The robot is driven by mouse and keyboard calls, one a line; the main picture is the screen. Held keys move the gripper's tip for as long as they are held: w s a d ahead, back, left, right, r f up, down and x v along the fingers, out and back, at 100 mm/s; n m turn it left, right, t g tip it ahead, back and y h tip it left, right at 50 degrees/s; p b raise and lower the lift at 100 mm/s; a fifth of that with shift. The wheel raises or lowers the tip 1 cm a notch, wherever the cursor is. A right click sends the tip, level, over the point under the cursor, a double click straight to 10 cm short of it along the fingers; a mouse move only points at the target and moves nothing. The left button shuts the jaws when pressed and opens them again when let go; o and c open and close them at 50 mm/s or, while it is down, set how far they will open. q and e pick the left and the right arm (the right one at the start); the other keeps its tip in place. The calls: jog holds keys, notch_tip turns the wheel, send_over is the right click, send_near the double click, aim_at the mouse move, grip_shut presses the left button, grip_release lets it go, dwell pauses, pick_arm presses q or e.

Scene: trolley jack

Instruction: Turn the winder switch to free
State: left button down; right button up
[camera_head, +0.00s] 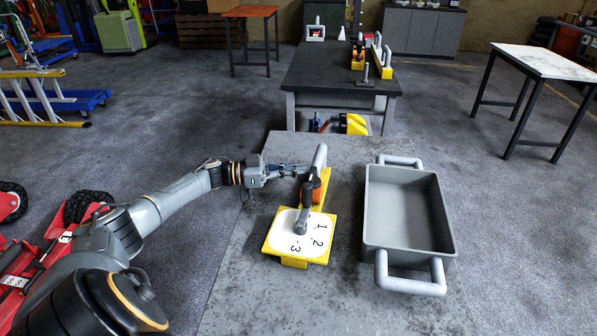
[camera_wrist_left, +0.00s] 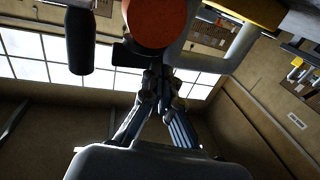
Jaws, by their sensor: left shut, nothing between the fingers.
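A winder stands on the grey table, with a yellow base, an orange round part (camera_head: 317,190) and a black part (camera_head: 308,187). In front of it is a white plate (camera_head: 283,237) on a yellow frame, marked 1, 2 and 3. A grey lever (camera_head: 303,215) reaches over this plate; I cannot read any "free" mark. My left gripper (camera_head: 303,169) is shut and empty, just left of the winder's top. In the left wrist view its fingertips (camera_wrist_left: 158,80) meet below the orange disc (camera_wrist_left: 152,20); whether they touch the winder is unclear. My right gripper is out of view.
A grey tray (camera_head: 447,225) with raised handles stands to the right on the same table (camera_head: 225,300). An upright grey bar (camera_head: 320,157) rises behind the winder. A dark workbench (camera_head: 310,80) lies beyond. The table's front is clear.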

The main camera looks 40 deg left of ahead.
pick_arm(q)
jog(key=v, duration=1)
jog(key=shift+s+a, duration=0.15)
